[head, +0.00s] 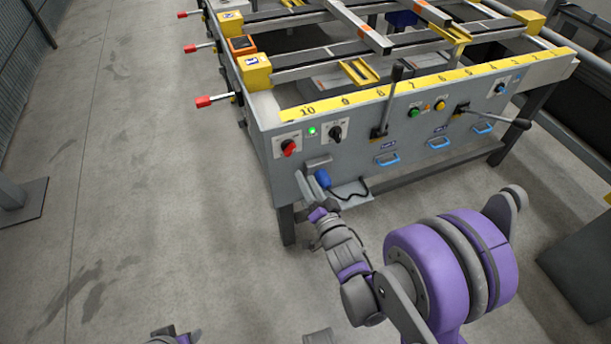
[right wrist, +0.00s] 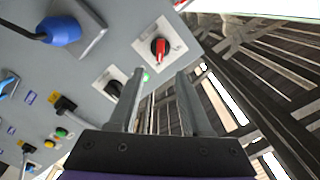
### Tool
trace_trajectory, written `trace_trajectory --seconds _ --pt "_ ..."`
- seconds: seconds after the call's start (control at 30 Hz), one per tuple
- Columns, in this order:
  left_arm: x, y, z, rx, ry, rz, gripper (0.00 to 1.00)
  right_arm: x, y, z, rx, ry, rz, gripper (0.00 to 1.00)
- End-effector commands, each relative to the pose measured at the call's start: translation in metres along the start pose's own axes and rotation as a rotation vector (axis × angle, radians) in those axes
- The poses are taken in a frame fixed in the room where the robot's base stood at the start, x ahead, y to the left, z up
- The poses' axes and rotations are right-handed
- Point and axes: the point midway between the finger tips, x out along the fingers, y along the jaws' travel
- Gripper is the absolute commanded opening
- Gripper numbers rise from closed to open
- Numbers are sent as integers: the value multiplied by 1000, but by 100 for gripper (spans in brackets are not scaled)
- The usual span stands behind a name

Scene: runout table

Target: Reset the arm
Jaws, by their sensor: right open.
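My right gripper (head: 308,180) is in front of the lower left part of the runout table's grey front panel (head: 355,130). In the right wrist view its two grey fingers (right wrist: 160,78) are parallel and apart, with nothing held between them. Beyond the fingers there are a red rotary switch (right wrist: 160,47), a black rotary switch (right wrist: 113,88) and a small green light (right wrist: 147,76). A blue plug (head: 323,179) with a black cable is close to the fingers in the head view.
The panel carries black levers (head: 385,105), blue handles (head: 387,160), and green (head: 415,112) and yellow buttons. A yellow numbered scale (head: 430,84) runs along the top edge. Red-tipped handles (head: 204,101) stick out left. Open floor (head: 130,190) lies left of the table.

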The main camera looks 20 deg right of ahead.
Motion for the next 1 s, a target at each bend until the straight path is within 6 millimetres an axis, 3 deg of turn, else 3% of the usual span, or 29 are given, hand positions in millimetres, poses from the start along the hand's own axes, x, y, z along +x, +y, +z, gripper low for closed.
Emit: trace_trajectory --seconds 0.37,0.53,0.67,1.0 --pt "0 0 0 0 0 0 50 -2 2 -2 -36 -26 48 49" --pt "0 0 0 0 0 0 50 -22 9 -5 -174 -151 219 49" --pt "0 0 0 0 0 0 50 -56 16 -1 -309 -319 357 49" --pt "0 0 0 0 0 0 50 -178 22 22 -576 -815 518 49"
